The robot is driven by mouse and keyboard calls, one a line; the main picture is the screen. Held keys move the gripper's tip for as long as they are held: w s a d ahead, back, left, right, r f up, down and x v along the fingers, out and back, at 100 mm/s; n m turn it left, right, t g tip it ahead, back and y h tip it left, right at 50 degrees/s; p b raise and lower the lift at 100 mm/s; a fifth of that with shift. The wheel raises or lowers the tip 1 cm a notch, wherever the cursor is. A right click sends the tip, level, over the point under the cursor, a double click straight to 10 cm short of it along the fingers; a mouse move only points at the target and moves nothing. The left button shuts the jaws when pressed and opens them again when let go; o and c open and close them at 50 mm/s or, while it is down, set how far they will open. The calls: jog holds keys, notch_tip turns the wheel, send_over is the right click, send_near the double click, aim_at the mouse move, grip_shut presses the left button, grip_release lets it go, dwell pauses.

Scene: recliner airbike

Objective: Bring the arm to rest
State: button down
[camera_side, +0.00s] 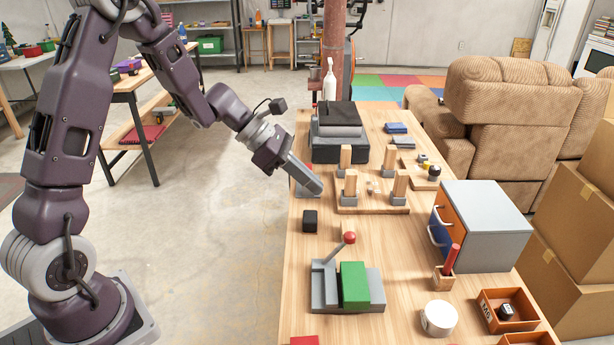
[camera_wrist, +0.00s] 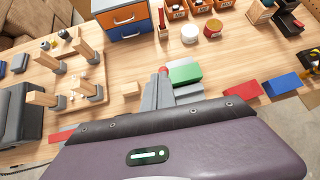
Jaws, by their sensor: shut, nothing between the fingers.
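My arm reaches in from the left in the side view. My gripper (camera_side: 315,185) is shut with nothing in it. It points down and right over the table's left edge, beside the wooden peg board (camera_side: 372,207), and looks apart from it. In the wrist view, my purple wrist housing (camera_wrist: 180,150) fills the bottom and hides part of the table. A grey device with a red-knobbed lever (camera_side: 349,238) and a green block (camera_side: 354,284) stands in front of my gripper; the green block also shows in the wrist view (camera_wrist: 185,73).
The wooden table (camera_side: 385,245) also holds a small black cube (camera_side: 310,221), a blue-and-orange drawer cabinet (camera_side: 485,225), a white-topped can (camera_side: 439,318) and a dark stacked case (camera_side: 339,147). A recliner (camera_side: 510,105) and cardboard boxes (camera_side: 570,240) stand right. Floor left of the table is clear.

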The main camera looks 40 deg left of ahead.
jog(key=shift+v, duration=0.85)
jog(key=shift+d+r, duration=0.2)
jog(key=s+d+r+m+g+y, duration=0.1)
jog(key=s+d+r+m, duration=0.35)
jog(key=s+m, duration=0.35)
jog(key=s+d+r+m+g+y, duration=0.1)
jog(key=s+d+r+m, duration=0.3)
jog(key=s+r+m, duration=0.25)
jog(key=s+a+m+t+y, duration=0.2)
jog(key=s+a+m+y, duration=0.3)
jog(key=s+m, duration=0.7)
jog(key=shift+s+a+f, duration=0.3)
jog(key=shift+s+a, duration=0.25)
jog(key=shift+s, duration=0.35)
